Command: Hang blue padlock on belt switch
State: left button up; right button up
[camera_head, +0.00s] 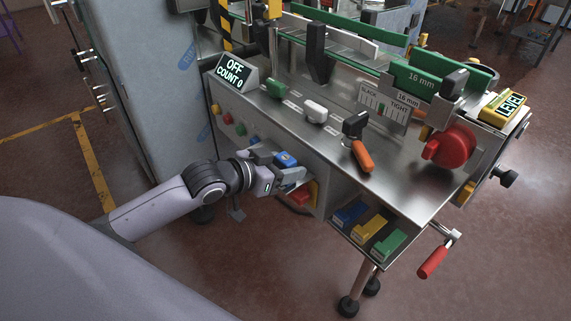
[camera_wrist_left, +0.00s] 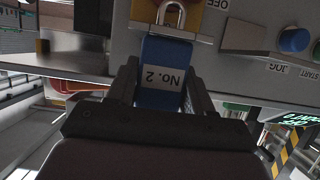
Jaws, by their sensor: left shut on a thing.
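The blue padlock (camera_head: 286,159) is in my left gripper (camera_head: 290,175) at the front panel of the steel machine. In the left wrist view its body (camera_wrist_left: 160,77) shows a white "No. 2" label, upside down, between the two fingers (camera_wrist_left: 163,90). I cannot tell whether the shackle passes through anything. A red and yellow switch (camera_head: 304,195) is on the panel just right of the gripper, partly hidden. My right gripper is not in view.
Blue, yellow and green boxes (camera_head: 369,229) sit in a low tray at right. Coloured buttons (camera_head: 228,118) line the panel at left. An orange-handled lever (camera_head: 360,153) and a red hand crank (camera_head: 433,261) stick out. Open floor lies in front.

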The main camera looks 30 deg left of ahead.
pick_arm(q)
jog(key=shift+f, duration=0.1)
jog(key=o, duration=1.3)
jog(key=shift+o, duration=0.2)
jog(key=shift+s, duration=0.1)
jog(key=v, duration=0.7)
jog(key=s+d+f+n+g+y, duration=0.1)
jog(key=s+d+f, duration=0.2)
jog(key=s+f, duration=0.4)
jog(key=s+d+f+n+g+y, duration=0.1)
jog(key=s+d+f, duration=0.2)
jog(key=s+f, duration=0.4)
notch_tip(320, 180, down, 7)
jog(key=shift+s+f+y+p, duration=0.1)
jog(key=shift+s+y+p, duration=0.25)
jog(key=shift+y, duration=0.05)
